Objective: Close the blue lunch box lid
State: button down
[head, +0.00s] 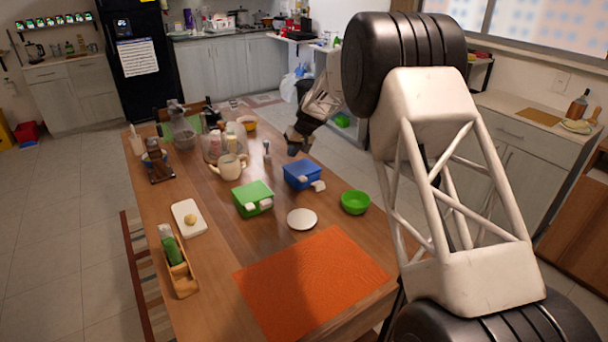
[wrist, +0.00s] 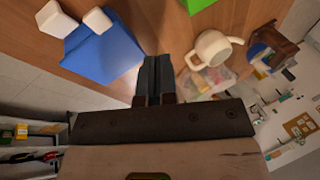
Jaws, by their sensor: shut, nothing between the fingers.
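The blue lunch box (head: 302,175) stands on the wooden table, right of the middle, with white latch pieces (head: 318,185) on its near side. In the wrist view the blue lunch box (wrist: 105,52) is at the upper left, with its white pieces at its upper edge. I cannot tell clearly how far its lid is open. My gripper (head: 297,150) is just behind the box in the head view, apart from it as far as I can see. In the wrist view my gripper (wrist: 156,62) is shut and empty, its fingertips to the right of the box.
A green lunch box (head: 253,198) stands to the left. A white disc (head: 301,219) and a green bowl (head: 355,202) are nearer. A cream mug (head: 229,167) stands behind the green box. An orange mat (head: 310,285) covers the table's front, clear of objects.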

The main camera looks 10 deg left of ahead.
aim_at(304, 179)
jog(key=w+d+r+n+h, duration=0.1)
jog(key=h, duration=0.1)
jog(key=w+d+r+n+h, duration=0.1)
jog(key=d+r+h, duration=0.1)
jog(key=h, duration=0.1)
jog(key=shift+w+d+n, duration=0.2)
jog(key=shift+w+n, duration=0.2)
jog(key=shift+f, duration=0.15)
jog(key=f, duration=1.3)
jog(key=shift+s+d+f, duration=0.15)
jog(key=shift+s+f, duration=0.05)
jog(key=shift+f, duration=0.15)
jog(key=shift+f, duration=0.1)
